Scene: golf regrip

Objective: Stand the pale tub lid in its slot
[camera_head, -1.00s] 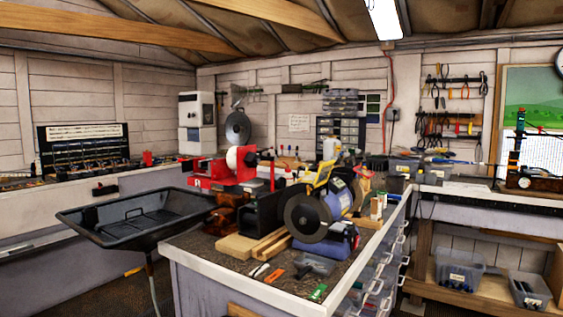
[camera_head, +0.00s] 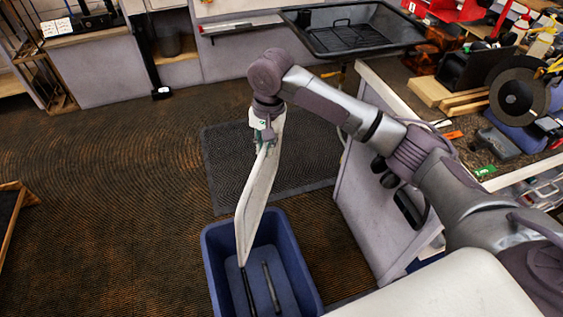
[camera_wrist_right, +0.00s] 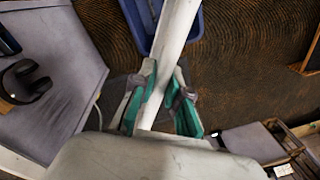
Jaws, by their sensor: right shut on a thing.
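The pale tub lid (camera_head: 257,195) hangs on edge, nearly upright and slightly tilted, from my right gripper (camera_head: 265,145). The gripper is shut on the lid's upper end and points down. In the right wrist view, the green-padded fingers of the right gripper (camera_wrist_right: 167,88) lie on both sides of the pale lid (camera_wrist_right: 176,30). A blue bin (camera_head: 218,265) stands on the floor below. The lid's lower end overlaps the bin's opening in the head view; I cannot tell its height. Two dark narrow strips (camera_head: 271,287) show inside the bin; I cannot tell whether they are slots. My left gripper is out of view.
A workbench (camera_head: 375,180) stands right of the bin, with a grinder (camera_head: 515,90) and wood blocks on top. A dark mat (camera_head: 225,150) lies on the floor behind the bin. A black tray (camera_head: 350,30) is at the back. The floor at left is mostly open.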

